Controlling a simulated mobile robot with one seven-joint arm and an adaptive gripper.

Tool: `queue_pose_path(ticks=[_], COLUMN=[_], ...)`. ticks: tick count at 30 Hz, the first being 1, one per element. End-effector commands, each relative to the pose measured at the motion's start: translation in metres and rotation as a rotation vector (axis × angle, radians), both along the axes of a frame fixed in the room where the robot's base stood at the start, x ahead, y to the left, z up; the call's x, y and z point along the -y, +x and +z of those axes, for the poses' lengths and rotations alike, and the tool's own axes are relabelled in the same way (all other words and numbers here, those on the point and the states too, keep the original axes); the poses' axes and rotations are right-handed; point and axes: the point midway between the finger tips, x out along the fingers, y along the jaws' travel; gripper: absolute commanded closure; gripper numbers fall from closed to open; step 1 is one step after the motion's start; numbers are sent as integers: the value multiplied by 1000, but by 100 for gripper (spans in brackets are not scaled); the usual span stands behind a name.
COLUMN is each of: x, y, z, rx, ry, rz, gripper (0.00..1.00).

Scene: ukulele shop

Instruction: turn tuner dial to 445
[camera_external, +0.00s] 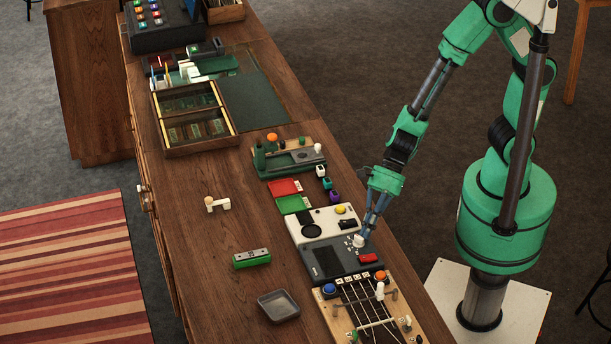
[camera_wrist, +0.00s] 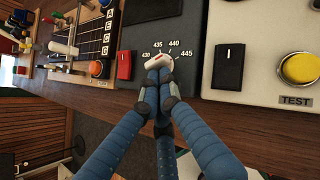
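The tuner (camera_external: 341,261) is a dark grey box on the bench in the external view; its panel (camera_wrist: 190,32) fills the centre of the wrist view. Its white dial (camera_wrist: 161,61) sits below an arc of marks labelled 430, 435, 440 and 445, and also shows in the external view (camera_external: 358,241). A small red mark is on the dial; the exact reading is unclear. My gripper (camera_wrist: 159,76) has its blue fingertips drawn together at the dial's near side, partly covering it. I cannot tell whether they touch it. My gripper (camera_external: 367,232) comes down from the right in the external view.
A red switch (camera_wrist: 124,65) is left of the dial. A pale test box (camera_external: 322,224) with a black switch (camera_wrist: 229,70) and yellow button (camera_wrist: 299,68) adjoins the tuner. A stringed board (camera_external: 365,309) lies on its other side.

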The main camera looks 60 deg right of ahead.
Motion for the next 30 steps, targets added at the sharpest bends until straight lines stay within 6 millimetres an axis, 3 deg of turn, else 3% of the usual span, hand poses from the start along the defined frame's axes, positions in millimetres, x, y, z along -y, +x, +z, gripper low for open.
queue_pose_path(ticks=[30], x=[-9], y=[21], z=[6], rx=[7], ry=[9], rz=[-6], gripper=[100])
